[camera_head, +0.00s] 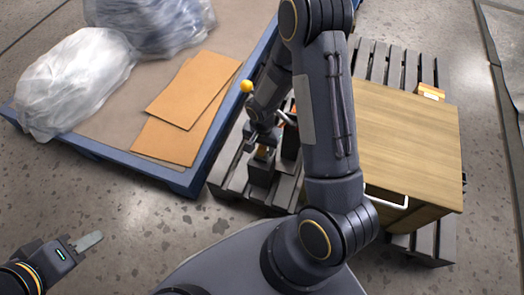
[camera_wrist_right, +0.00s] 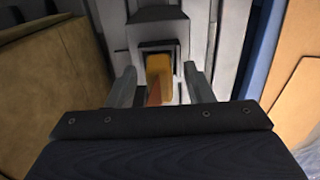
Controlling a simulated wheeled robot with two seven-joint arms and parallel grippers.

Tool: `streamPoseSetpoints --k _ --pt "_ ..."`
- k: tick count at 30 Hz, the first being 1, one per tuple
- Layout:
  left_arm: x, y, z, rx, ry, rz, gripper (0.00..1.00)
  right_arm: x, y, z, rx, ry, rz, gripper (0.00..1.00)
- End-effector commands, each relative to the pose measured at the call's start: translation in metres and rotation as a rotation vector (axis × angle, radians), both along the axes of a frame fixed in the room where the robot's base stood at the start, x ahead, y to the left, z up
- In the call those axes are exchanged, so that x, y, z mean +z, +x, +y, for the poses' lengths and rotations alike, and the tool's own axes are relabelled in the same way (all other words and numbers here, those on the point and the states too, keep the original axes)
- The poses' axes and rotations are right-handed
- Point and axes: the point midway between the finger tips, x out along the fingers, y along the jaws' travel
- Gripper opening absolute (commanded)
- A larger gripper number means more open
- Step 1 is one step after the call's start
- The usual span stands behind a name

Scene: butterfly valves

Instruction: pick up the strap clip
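A small yellow-orange piece, which looks like the strap clip (camera_wrist_right: 160,72), stands in a dark block in the right wrist view, with a brown-orange part below it. My right gripper (camera_wrist_right: 160,84) is open, with one finger on each side of the piece and gaps between. In the head view the right gripper (camera_head: 262,138) is small and partly hidden by my arm, above a dark block (camera_head: 261,172). I cannot tell how far the fingertips reach past the piece. My left gripper (camera_head: 86,243) is at the lower left, away from everything; its finger gap does not show.
A wooden box (camera_head: 410,130) with a white handle stands on a dark slatted pallet (camera_head: 230,178), right of my right arm. A blue-edged platform (camera_head: 185,182) on the left holds cardboard sheets (camera_head: 165,143) and clear plastic bags (camera_head: 72,82). The speckled floor (camera_head: 110,210) at lower left is clear.

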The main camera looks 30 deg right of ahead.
Motion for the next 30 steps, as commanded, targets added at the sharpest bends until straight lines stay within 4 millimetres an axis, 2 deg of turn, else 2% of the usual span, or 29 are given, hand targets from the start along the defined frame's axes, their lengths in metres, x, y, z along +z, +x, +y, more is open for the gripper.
streamPoseSetpoints --k 1,9,11,23,26,30 --pt "0.000 0.000 0.000 0.000 0.000 0.000 0.36 0.000 0.000 0.000 0.000 0.000 0.000 0.41" --pt "0.000 0.000 0.000 0.000 0.000 0.000 0.36 0.000 0.000 0.000 0.000 0.000 0.000 0.05" --pt "0.000 0.000 0.000 0.000 0.000 0.000 0.36 0.000 0.000 0.000 0.000 0.000 0.000 0.00" --pt "0.003 0.000 0.000 0.000 0.000 0.000 0.36 0.007 0.001 0.000 0.000 0.000 -0.001 0.00" --pt "0.007 0.000 0.000 0.000 0.000 0.000 0.36 0.017 0.001 0.000 -0.002 0.000 -0.004 0.00" --pt "0.018 0.000 0.000 0.000 0.000 0.000 0.36 0.041 -0.002 0.002 0.002 0.000 -0.004 0.00"
